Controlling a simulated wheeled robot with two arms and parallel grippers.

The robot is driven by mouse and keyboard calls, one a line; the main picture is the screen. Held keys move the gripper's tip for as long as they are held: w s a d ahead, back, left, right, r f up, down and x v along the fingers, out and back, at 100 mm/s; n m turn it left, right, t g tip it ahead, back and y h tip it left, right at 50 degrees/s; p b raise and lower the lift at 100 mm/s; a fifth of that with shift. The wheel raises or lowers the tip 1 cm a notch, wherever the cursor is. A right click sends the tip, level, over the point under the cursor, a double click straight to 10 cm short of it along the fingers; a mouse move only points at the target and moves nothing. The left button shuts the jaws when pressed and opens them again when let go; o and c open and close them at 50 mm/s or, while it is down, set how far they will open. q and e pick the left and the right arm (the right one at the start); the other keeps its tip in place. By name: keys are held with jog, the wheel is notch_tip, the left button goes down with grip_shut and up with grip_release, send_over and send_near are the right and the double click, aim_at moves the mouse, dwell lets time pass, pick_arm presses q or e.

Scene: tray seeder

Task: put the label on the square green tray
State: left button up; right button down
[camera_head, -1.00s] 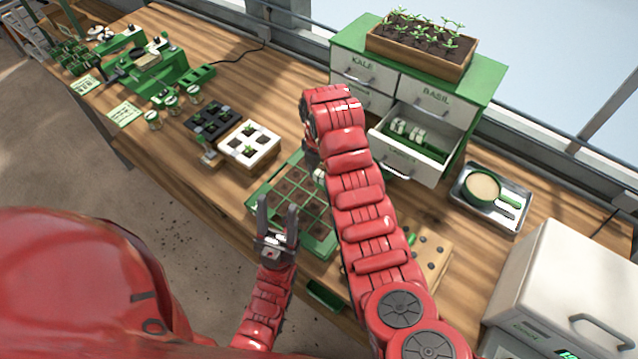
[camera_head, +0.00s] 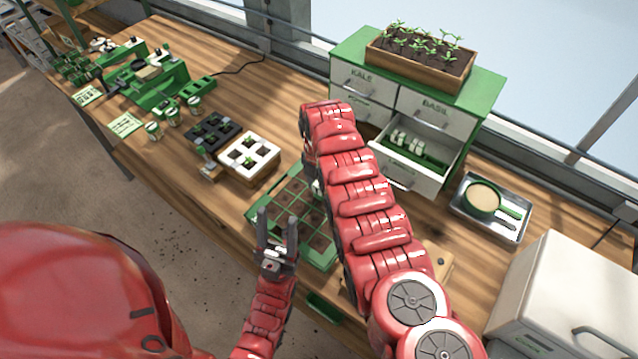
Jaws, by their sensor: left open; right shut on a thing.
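The square green tray (camera_head: 322,262) lies on the bench in the middle of the camera_head view, with several soil-filled cells. My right arm covers its right side. My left gripper (camera_head: 277,222) is open and empty, and its fingers overlap the tray's front left part in the picture. My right gripper (camera_head: 314,178) points down over the tray's far side, mostly hidden by its own arm. It is shut on a small pale thing (camera_head: 317,187) that looks like the label. I cannot tell whether this touches the tray.
A white four-cell tray (camera_head: 232,158) and a dark tray (camera_head: 213,130) stand left of the green tray. The cabinet's open drawer (camera_head: 408,178) juts out behind my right arm. A metal tray with a round sieve (camera_head: 481,197) and a white machine (camera_head: 560,290) stand at right.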

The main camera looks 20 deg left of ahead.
jog(key=shift+f, duration=0.2)
jog(key=shift+c, duration=1.8)
grip_release()
jog(key=shift+r, duration=0.1)
